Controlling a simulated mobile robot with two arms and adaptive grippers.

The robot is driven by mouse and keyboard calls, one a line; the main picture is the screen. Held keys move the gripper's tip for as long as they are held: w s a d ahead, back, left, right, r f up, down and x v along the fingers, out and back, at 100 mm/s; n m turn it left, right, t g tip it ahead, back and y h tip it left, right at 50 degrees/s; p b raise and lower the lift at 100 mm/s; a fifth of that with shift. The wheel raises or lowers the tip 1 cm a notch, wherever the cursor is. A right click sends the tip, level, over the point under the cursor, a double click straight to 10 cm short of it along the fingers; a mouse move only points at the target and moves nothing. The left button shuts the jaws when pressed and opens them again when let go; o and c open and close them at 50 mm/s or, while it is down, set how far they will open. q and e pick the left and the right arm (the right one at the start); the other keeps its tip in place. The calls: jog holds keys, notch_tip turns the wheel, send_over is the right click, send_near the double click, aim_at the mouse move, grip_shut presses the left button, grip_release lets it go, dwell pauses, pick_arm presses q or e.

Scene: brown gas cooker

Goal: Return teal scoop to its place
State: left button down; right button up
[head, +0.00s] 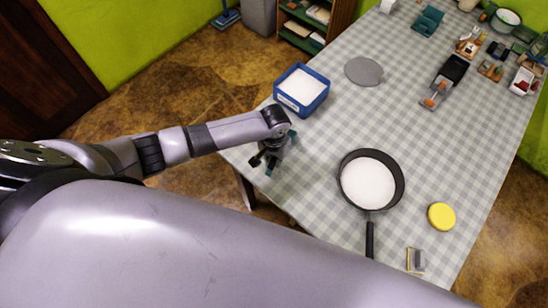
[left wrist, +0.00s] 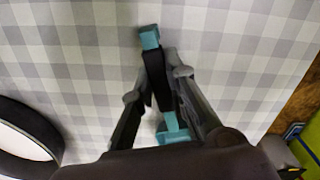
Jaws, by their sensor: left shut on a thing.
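My left gripper (head: 268,158) is shut on the teal scoop (left wrist: 150,38) above the left edge of the checkered table. In the left wrist view, the gripper (left wrist: 163,82) has its fingers closed around the scoop's dark middle, with teal parts showing at both ends. In the head view only small teal bits show around the gripper, and the scoop is mostly hidden. A blue box (head: 290,103) filled with white stuff stands just behind the gripper. My right gripper is not in view.
A black pan (head: 343,201) with white contents is right of the gripper, beside a yellow disc (head: 441,216). A black-and-orange item (head: 450,75), a teal object (head: 428,20) and several small things occupy the far end.

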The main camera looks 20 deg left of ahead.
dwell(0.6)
pick_arm(q)
jog(key=shift+f+b, duration=0.35)
jog(key=shift+f, duration=0.4)
jog(key=c, duration=1.5)
grip_release()
notch_tip(320, 180, up, 12)
jog(key=shift+r, duration=0.1)
